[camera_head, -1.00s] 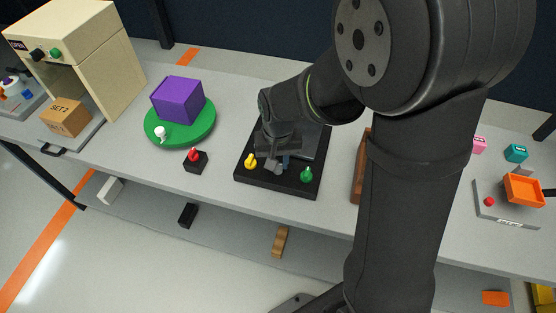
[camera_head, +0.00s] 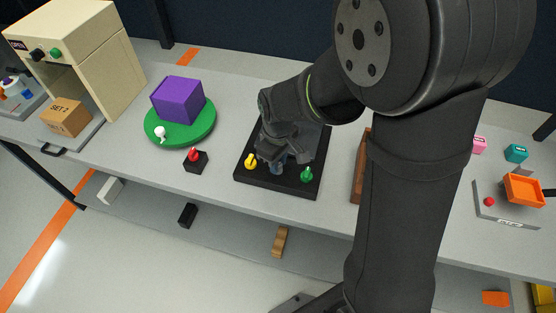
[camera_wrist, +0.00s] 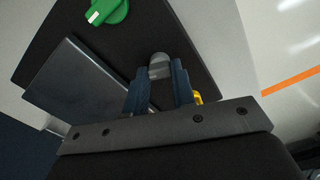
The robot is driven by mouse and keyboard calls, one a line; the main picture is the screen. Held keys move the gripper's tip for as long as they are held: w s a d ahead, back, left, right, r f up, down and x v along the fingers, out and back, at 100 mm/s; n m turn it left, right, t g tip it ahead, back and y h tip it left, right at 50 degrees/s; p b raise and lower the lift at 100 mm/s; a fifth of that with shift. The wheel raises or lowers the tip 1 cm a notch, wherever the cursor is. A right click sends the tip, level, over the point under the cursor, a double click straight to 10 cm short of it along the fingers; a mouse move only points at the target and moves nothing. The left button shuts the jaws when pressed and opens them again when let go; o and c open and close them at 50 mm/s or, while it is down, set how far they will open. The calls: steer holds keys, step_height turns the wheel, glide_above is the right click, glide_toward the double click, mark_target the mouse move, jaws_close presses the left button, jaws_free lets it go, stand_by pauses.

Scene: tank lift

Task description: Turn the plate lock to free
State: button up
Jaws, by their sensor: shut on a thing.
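A black base plate (camera_head: 284,190) on the bench bears a yellow knob (camera_head: 250,161), a green knob (camera_head: 306,175) and a grey knob (camera_wrist: 159,62) between them. I cannot tell by a label which is the plate lock. My gripper (camera_head: 278,167) points down over the front middle of the base and is shut on the grey knob. In the wrist view the blue fingers of my gripper (camera_wrist: 159,82) are on either side of this knob. The green knob (camera_wrist: 107,10) shows a white mark. The yellow knob (camera_wrist: 198,97) is mostly hidden behind a finger.
A dark flat plate (camera_wrist: 90,80) lies on the base, partly covered by my arm in the head view. To the left are a red-knobbed black block (camera_head: 196,160) and a green turntable (camera_head: 206,131) with a purple box (camera_head: 178,99). A brown block (camera_head: 361,170) stands close right.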

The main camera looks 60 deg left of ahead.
steer(key=shift+n, duration=2.1)
steer(key=o, duration=1)
step_height(320, 180, up, 18)
steer(key=shift+f, duration=0.2)
steer(key=shift+f, duration=0.15)
step_height(320, 180, down, 17)
steer(key=shift+f, duration=0.15)
